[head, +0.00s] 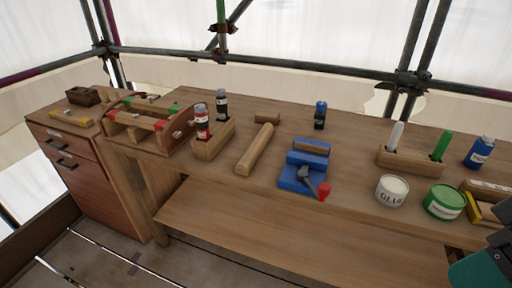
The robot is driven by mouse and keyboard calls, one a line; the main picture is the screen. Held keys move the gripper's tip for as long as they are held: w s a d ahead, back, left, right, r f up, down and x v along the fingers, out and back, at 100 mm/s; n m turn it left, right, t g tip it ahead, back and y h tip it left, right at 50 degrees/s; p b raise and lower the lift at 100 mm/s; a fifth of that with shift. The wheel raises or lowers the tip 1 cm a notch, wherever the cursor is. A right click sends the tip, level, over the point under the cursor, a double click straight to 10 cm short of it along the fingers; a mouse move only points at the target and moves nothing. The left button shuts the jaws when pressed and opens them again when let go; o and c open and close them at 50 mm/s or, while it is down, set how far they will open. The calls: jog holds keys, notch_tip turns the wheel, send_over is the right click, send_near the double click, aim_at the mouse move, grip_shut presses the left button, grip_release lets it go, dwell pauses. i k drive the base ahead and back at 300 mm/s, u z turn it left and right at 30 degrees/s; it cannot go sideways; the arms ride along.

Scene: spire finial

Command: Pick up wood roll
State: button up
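The wood roll (255,149) lies on the workbench (340,135), left of the middle in the head view. It is a plain light-brown rod lying at a slant, its near end toward the bench's front edge. Nothing touches its top. Part of my arm shows at the lower right edge of the head view, far from the roll. My gripper's fingers cannot be made out.
A wooden block holding bottles (212,140) stands just left of the roll. A blue clamp tool (303,172) stands to its right, and a small wood block (267,117) behind it. A glue can (391,191) and green can (444,201) stand further right.

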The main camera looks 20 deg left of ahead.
aim_at(245, 164)
jog(key=z, duration=0.05)
jog(key=k, duration=0.45)
jog(key=u, duration=0.8)
jog(key=i, duration=1.1)
jog(key=u, duration=0.45)
jog(key=i, duration=0.8)
jog(key=z, duration=0.05)
